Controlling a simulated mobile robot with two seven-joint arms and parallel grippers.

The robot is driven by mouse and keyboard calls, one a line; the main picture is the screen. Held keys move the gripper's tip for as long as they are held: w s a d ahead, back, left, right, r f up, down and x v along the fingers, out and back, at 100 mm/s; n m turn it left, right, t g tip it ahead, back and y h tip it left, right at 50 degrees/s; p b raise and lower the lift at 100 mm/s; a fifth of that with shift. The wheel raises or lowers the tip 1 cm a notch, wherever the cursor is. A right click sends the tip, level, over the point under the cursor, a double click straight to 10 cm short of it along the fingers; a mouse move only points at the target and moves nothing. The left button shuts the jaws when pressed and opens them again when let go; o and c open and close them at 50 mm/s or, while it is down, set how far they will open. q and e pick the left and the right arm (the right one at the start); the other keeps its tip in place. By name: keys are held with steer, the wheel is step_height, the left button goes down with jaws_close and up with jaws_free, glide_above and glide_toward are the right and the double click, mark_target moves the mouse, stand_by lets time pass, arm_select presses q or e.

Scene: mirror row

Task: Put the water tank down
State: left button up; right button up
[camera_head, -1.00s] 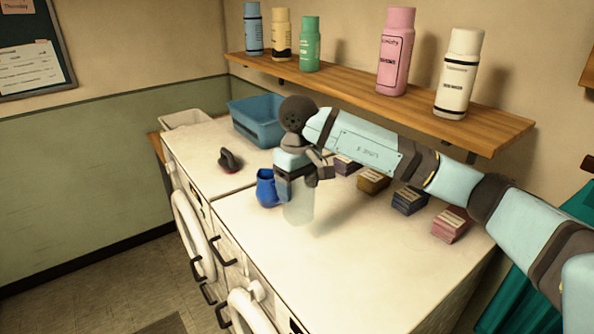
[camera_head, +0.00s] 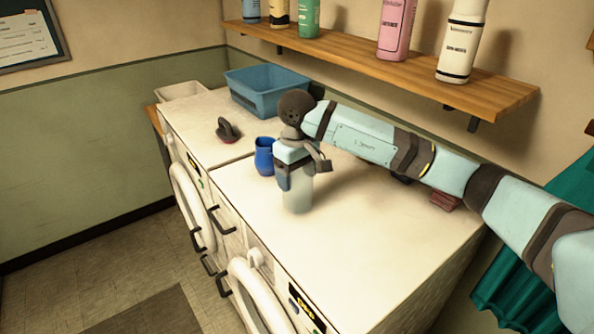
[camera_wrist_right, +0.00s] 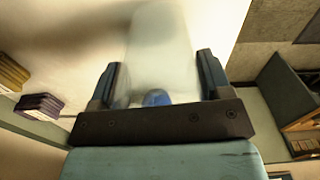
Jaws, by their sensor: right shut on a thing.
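The water tank (camera_head: 299,196) is a pale, translucent, upright container over the near white machine top (camera_head: 400,240). My right gripper (camera_head: 296,177) is shut on its upper part. The tank's foot is at or just above the surface; I cannot tell if it touches. In the right wrist view the tank (camera_wrist_right: 162,45) stretches away between the two dark fingers of my right gripper (camera_wrist_right: 158,78), blurred, with a small blue patch near the palm. My left gripper is not in view.
A blue cup (camera_head: 265,157) stands just left of the tank. A dark iron-like object (camera_head: 227,131) and a blue basket (camera_head: 262,92) are farther back. A red box (camera_head: 445,201) shows below my right arm. The wooden shelf (camera_head: 400,80) holds several bottles.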

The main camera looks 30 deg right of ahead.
steer(key=shift+f+b, duration=0.55)
steer(key=shift+f, duration=0.05)
stand_by(0.3)
steer(key=o, duration=1)
step_height(320, 180, up, 12)
steer(key=shift+r+b, duration=0.1)
steer(key=shift+b, duration=1.05)
steer(key=shift+s, duration=0.1)
